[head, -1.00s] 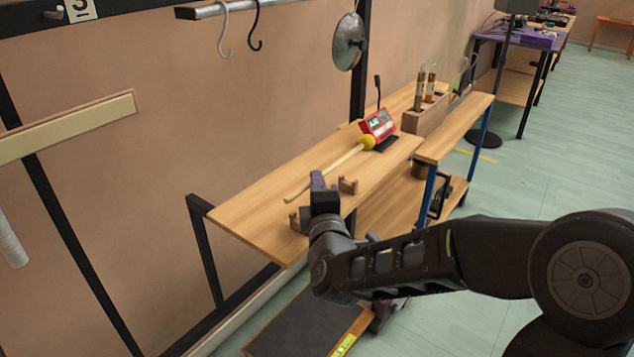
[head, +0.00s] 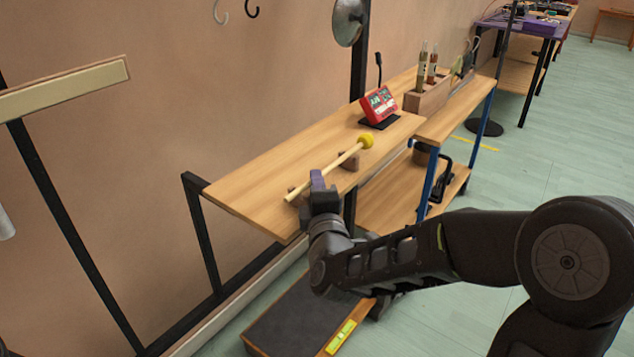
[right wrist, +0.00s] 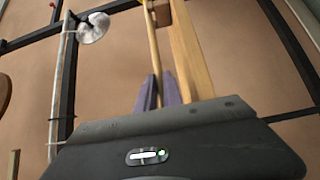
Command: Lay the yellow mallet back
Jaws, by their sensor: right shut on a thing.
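The yellow mallet has a round yellow head (head: 366,141) and a pale stick (head: 335,165). It lies along the wooden shelf's front part, head to the far right. Its stick passes over a brown wooden cradle block (head: 349,162); whether it touches the block I cannot tell. A second block near the handle end is mostly hidden by my gripper. My right gripper (head: 317,180) is shut on the stick near its handle end. In the right wrist view the stick (right wrist: 153,55) runs between the purple fingers (right wrist: 158,92). My left gripper is out of view.
The shelf (head: 262,190) is bare at left. A red device (head: 379,106) on a dark base stands behind the mallet head. A wooden holder (head: 427,101) with bottles is further right. A metal disc (head: 348,22) hangs behind. A dark-topped platform (head: 300,310) lies below.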

